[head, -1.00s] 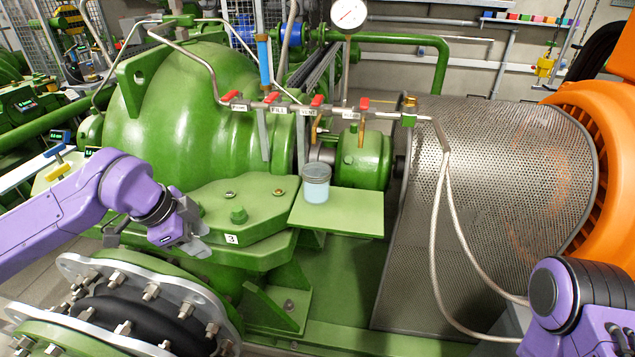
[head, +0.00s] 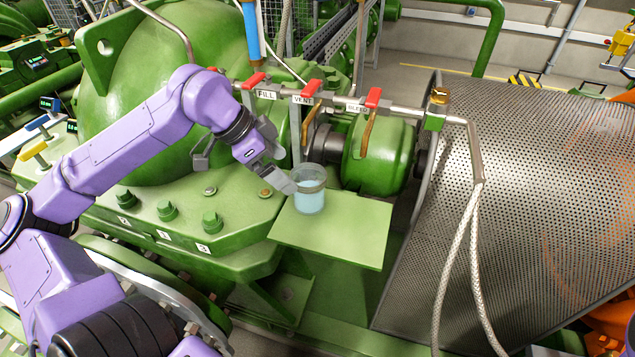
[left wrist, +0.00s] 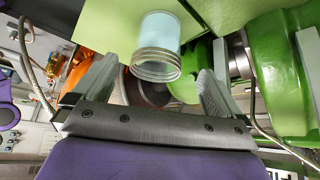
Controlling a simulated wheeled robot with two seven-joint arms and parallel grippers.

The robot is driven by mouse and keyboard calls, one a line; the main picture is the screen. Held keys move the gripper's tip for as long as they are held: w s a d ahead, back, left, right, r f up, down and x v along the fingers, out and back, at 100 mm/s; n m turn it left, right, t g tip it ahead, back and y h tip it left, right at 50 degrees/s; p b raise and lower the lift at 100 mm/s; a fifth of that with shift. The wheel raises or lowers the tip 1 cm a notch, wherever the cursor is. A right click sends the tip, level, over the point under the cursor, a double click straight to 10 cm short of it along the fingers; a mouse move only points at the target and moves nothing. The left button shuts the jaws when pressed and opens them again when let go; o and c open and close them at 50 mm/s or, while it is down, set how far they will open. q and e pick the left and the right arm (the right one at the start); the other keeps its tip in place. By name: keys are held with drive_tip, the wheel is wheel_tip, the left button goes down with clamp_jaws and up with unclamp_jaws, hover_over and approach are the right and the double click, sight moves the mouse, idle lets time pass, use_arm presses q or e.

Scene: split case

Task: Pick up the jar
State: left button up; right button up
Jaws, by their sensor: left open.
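The jar (head: 309,191) is clear with pale blue content and a threaded neck. It stands upright on a flat green shelf plate (head: 345,238) attached to the pump. My left gripper (head: 283,175) is at the jar's left side in the head view, close to its upper part. In the left wrist view the jar (left wrist: 158,45) lies ahead of the two spread fingers (left wrist: 160,85), roughly centred between them. The fingers do not hold it. Whether a finger touches the jar cannot be told. My right gripper is not in view.
A pipe with red-handled valves (head: 307,93) runs just behind and above the jar. A green round housing (head: 375,155) stands close behind right. A perforated metal guard (head: 530,190) and hanging braided hose (head: 450,260) lie to the right. The plate's front is clear.

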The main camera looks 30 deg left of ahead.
sight(305, 188)
use_arm(q)
drive_tip(key=p+x, duration=0.2)
drive_tip(key=x, duration=0.7)
drive_tip(key=shift+f+p, duration=0.1)
drive_tip(key=shift+p, duration=0.3)
drive_tip(key=shift+s, duration=0.1)
drive_tip(key=c, duration=1.2)
